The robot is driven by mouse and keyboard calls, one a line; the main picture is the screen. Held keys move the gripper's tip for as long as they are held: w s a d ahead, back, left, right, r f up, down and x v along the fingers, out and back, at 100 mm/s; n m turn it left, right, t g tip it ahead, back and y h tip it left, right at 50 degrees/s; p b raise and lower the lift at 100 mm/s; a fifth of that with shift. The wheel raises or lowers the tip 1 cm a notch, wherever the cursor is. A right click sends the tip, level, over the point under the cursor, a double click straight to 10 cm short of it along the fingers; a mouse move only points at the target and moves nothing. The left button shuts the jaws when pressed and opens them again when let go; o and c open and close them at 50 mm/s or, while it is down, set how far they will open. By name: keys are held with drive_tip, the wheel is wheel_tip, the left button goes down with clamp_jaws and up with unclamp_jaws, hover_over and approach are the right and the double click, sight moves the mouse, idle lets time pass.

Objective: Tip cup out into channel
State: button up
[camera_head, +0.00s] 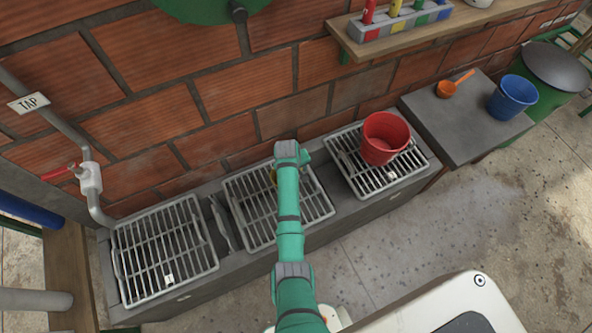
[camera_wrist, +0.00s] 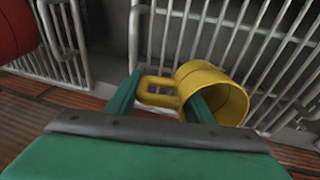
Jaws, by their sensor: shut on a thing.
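A yellow cup (camera_wrist: 208,88) with a loop handle is in the wrist view. Its open mouth faces the lower right of that view and the cup looks tilted. The inside that shows is plain yellow; I cannot tell if anything is in it. My gripper (camera_wrist: 160,100) is shut on the cup, with its two green fingers at the handle side. In the head view, my arm hides most of the cup, and only a bit of yellow (camera_head: 273,176) shows over the middle grate (camera_head: 312,206). The grey channel (camera_head: 200,287) runs along the brick wall under the grates.
A red bucket (camera_head: 384,140) stands on the right grate. The left grate (camera_head: 160,250) is bare. A grey slab (camera_head: 455,125) at right holds a blue bucket (camera_head: 512,97) and an orange scoop (camera_head: 447,88). A red-handled tap (camera_head: 60,172) is at left.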

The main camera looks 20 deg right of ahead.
drive_tip(key=shift+s+a+r+g+y, duration=0.15)
drive_tip(key=shift+r+g+y, duration=0.25)
drive_tip(key=shift+r, duration=0.35)
drive_tip(key=shift+s+a+r+g+y, duration=0.1)
drive_tip(key=shift+r+g+y, duration=0.25)
drive_tip(key=shift+r, duration=0.4)
drive_tip(key=shift+a+r+y, duration=0.1)
drive_tip(key=shift+r+y, duration=0.2)
drive_tip(key=shift+y, duration=0.05)
drive_tip(key=shift+g, duration=0.25)
drive_tip(key=shift+s+a, duration=0.1)
drive_tip(key=shift+a, duration=0.05)
